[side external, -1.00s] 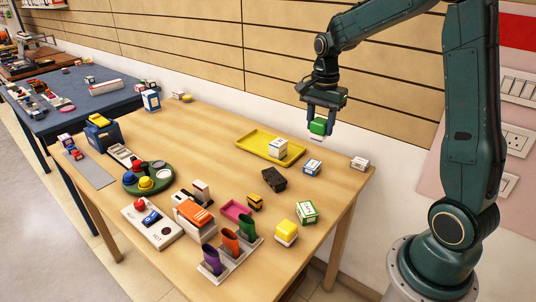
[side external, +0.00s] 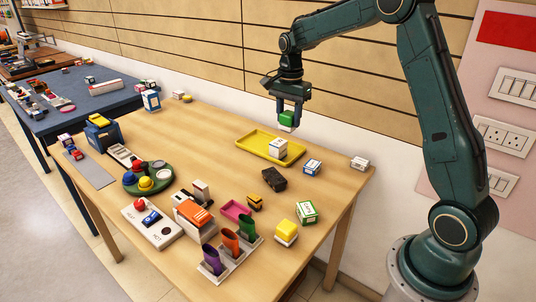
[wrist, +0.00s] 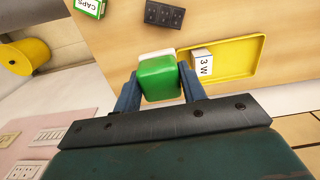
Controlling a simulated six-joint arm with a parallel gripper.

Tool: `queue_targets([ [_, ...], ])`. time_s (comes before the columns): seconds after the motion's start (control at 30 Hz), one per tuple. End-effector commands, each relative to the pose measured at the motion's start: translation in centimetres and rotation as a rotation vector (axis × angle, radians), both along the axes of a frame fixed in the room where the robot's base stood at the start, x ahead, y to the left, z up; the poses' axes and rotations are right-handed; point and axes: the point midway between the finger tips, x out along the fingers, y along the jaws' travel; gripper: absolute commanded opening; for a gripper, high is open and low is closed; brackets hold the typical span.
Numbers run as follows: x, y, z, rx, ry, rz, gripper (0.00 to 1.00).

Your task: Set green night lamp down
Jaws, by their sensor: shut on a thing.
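The green night lamp (side external: 287,118) has a green top and a white lower part. My gripper (side external: 288,112) is shut on it and holds it in the air, fingers pointing down, above the back right part of the wooden table (side external: 215,130). In the wrist view the lamp (wrist: 158,78) sits between the two blue-grey fingers, its green face toward the camera. In the side view the lamp appears just behind and above the right end of the yellow tray (side external: 251,148).
A white box (side external: 278,149) stands in the tray.

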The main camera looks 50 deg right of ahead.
Motion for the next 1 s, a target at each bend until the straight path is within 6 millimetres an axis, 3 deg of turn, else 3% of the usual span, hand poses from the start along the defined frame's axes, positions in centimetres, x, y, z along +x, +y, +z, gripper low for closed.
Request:
queue_targets([
  [0.5,10.0,2.4,-3.1,0.0,0.0,-0.008,0.18],
  [1.0,17.0,6.7,-7.6,0.0,0.0,-0.019,0.18],
])
